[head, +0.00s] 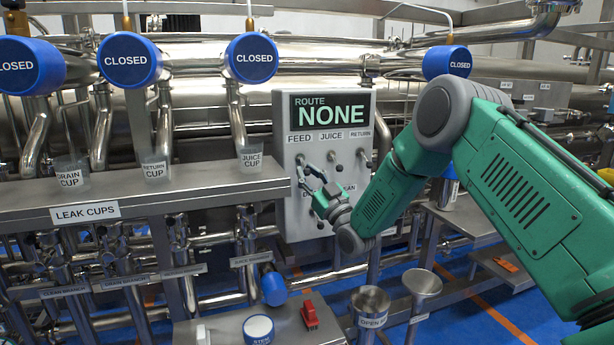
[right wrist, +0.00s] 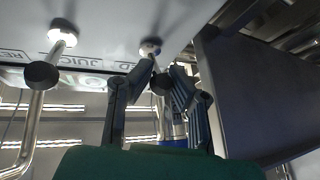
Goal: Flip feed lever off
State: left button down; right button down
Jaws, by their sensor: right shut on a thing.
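The grey control panel (head: 325,110) shows "ROUTE NONE" above the labels FEED, JUICE and RETURN, with a lever under each. My right gripper (head: 309,171) is at the feed lever (head: 300,158), the leftmost one. In the right wrist view, my right gripper (right wrist: 163,72) has a finger on each side of the feed lever and is shut on it; its dark knob (right wrist: 159,84) shows between the fingers. The fingers partly hide the lever, so its exact angle is hard to tell. My left gripper is not in view.
The juice lever (head: 332,156) is close to the right of my fingers; the return lever (head: 362,153) is beyond it. A steel shelf (head: 120,205) with clear cups stands left. Below are a bench (head: 235,325) with a red item (head: 309,315) and steel cups.

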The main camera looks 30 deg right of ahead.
jog(key=shift+a+f, duration=0.1)
jog(key=shift+f, duration=0.3)
jog(key=c, duration=1.4)
grip_release()
jog(key=shift+r, duration=0.15)
jog(key=shift+s, duration=0.1)
jog(key=v, duration=1.1)
jog(key=shift+s+f, duration=0.3)
